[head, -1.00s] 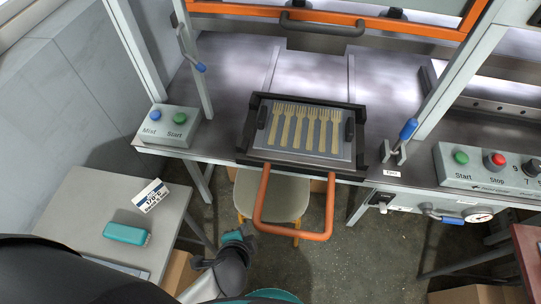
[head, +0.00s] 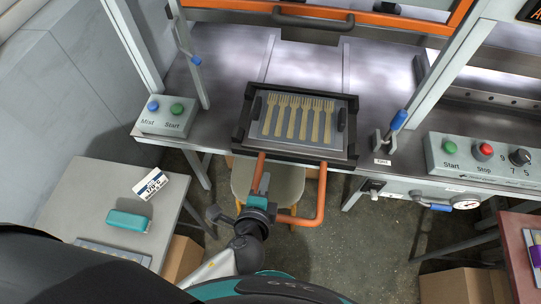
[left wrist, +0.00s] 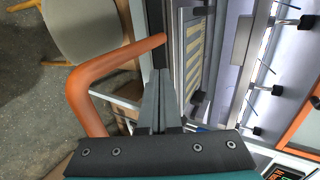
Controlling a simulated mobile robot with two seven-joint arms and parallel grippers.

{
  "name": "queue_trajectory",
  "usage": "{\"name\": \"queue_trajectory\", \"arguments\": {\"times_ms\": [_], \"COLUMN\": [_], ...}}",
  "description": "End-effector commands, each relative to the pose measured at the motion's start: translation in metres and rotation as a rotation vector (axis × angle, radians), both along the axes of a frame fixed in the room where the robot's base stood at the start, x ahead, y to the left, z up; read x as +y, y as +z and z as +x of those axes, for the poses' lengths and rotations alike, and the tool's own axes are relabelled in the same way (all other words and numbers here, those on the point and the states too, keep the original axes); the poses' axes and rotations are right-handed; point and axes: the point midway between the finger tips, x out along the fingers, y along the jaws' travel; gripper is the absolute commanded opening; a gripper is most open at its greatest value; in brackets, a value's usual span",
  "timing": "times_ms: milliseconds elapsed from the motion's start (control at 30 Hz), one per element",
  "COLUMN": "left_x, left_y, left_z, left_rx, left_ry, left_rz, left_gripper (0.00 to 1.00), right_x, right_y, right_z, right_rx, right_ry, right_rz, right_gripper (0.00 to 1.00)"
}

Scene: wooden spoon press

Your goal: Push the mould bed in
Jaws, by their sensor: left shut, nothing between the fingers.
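The mould bed (head: 353,127) is a black-framed tray at the front edge of the metal table, holding a plate of several wooden forks (head: 297,117). Its orange U-shaped handle (head: 320,200) sticks out past the table's front edge. My left gripper (head: 264,182) is shut and empty at the left arm of the handle, just in front of the bed. In the left wrist view, its closed fingers (left wrist: 161,100) point at the dark front of the bed, with the handle (left wrist: 88,100) beside them on the left. I cannot tell whether they touch. My right gripper is not in view.
Behind the bed are two rails and an orange-framed guard (head: 385,20) with a dark handle. A button box (head: 167,116) stands left, a control panel (head: 480,155) right. A stool (head: 268,182) is below the handle. A side table (head: 85,195) holds a teal object.

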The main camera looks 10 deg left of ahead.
Motion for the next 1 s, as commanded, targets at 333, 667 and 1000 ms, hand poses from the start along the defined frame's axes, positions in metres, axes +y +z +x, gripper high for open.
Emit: {"name": "queue_trajectory", "arguments": {"times_ms": [333,667,1000], "left_x": [0.000,0.000,0.000], "left_y": [-0.024,-0.025,-0.025], "left_z": [0.055,0.082,0.084], "left_rx": [-0.002,0.000,0.001], "left_ry": [0.002,0.000,0.000], "left_rz": [0.001,-0.001,-0.001], "left_gripper": [0.00,0.00,0.00], "right_x": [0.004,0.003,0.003], "right_y": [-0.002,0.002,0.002], "right_z": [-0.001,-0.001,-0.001], "right_rx": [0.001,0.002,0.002], "right_ry": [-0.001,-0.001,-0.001], "right_rz": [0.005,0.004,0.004], "right_gripper": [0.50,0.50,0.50]}}
